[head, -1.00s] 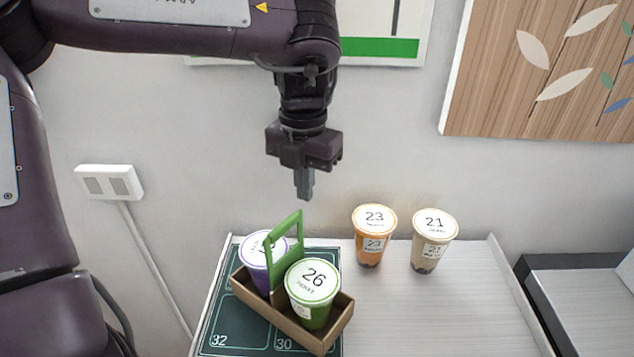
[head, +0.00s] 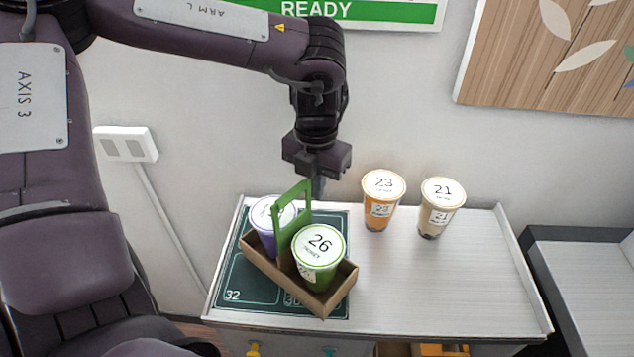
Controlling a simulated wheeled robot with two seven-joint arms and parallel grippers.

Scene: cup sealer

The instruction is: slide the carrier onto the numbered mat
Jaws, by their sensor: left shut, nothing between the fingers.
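The carrier (head: 262,262) is a brown cardboard tray with an upright green handle. It holds a green cup marked 26 (head: 318,262) and a purple cup (head: 264,222) partly behind the handle. The carrier rests at an angle over the dark green numbered mat (head: 236,283), where 32 and part of another number show; its front right corner is close to the mat's right edge. My left gripper (head: 318,190) is shut and empty, pointing down just behind the handle's top; I cannot tell whether it touches. My right gripper is not in view.
An orange cup marked 23 (head: 380,208) and a tan cup marked 21 (head: 437,213) stand at the back of the white table (head: 450,280), right of the carrier. The table's right side is clear. Raised rims run along its sides.

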